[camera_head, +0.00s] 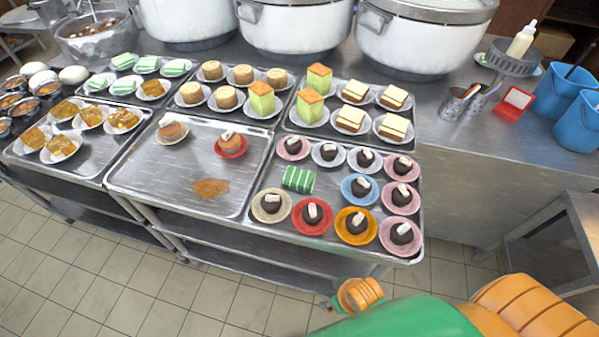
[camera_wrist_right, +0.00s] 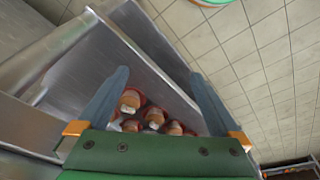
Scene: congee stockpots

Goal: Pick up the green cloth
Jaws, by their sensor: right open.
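The green cloth (camera_head: 298,179) is a small folded striped bundle. It lies on the front right metal tray (camera_head: 268,188) among plates of dark round cakes, in the head view. I cannot make it out in the right wrist view. My right gripper (camera_wrist_right: 158,73) is open, with nothing between its fingers in the right wrist view. The edge of the metal counter and several small cakes (camera_wrist_right: 130,101) show beyond and between its fingers. In the head view my right arm crosses the bottom right, in front of the counter. My left gripper is not in view.
Plates of dark cakes (camera_head: 355,222) closely surround the cloth. A nearly empty tray (camera_head: 150,182) with two plated buns lies to its left. Large stockpots (camera_head: 413,42) stand behind. A red stand (camera_head: 514,103) and blue buckets (camera_head: 577,122) are at right. Tiled floor is clear in front.

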